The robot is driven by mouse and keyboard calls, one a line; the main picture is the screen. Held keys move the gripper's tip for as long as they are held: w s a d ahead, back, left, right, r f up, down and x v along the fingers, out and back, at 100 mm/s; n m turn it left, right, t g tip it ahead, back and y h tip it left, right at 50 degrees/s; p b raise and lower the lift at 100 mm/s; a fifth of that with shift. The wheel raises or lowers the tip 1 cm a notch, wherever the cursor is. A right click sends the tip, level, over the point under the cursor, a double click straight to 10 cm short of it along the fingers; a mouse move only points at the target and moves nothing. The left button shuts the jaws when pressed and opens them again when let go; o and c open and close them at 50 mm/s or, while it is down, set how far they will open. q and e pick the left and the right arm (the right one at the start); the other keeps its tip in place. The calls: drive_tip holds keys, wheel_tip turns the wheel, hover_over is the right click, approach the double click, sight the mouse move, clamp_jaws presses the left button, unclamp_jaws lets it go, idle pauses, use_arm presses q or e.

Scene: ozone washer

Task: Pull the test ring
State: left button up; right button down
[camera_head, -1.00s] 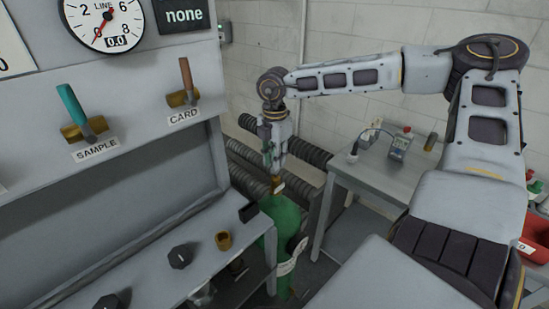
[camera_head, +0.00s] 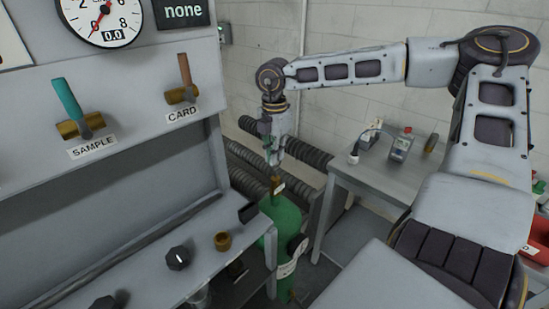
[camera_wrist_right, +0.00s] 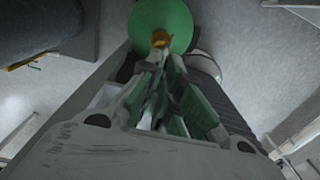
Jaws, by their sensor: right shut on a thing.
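My right gripper (camera_head: 273,163) points down just above the top of a green gas cylinder (camera_head: 283,217). Its fingers are closed together on a small brass-coloured piece (camera_head: 277,185) at the cylinder's top. In the right wrist view, the brass-coloured piece (camera_wrist_right: 160,38) sits at the fingertips, in front of the round green cylinder top (camera_wrist_right: 146,15). The fingers hide part of it, and I cannot make out a ring shape. My left gripper is in neither current view.
A grey panel with a SAMPLE lever (camera_head: 72,105), a CARD lever (camera_head: 184,80) and a gauge (camera_head: 103,18) stands left. Its ledge carries a black knob (camera_head: 178,258) and a brass cup (camera_head: 222,241). A grey table (camera_head: 375,180) stands right of the cylinder, holding small instruments.

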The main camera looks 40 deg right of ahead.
drive_tip(key=shift+r, duration=0.15)
drive_tip(key=c, duration=1.6)
unclamp_jaws()
wheel_tip(320, 180, up, 12)
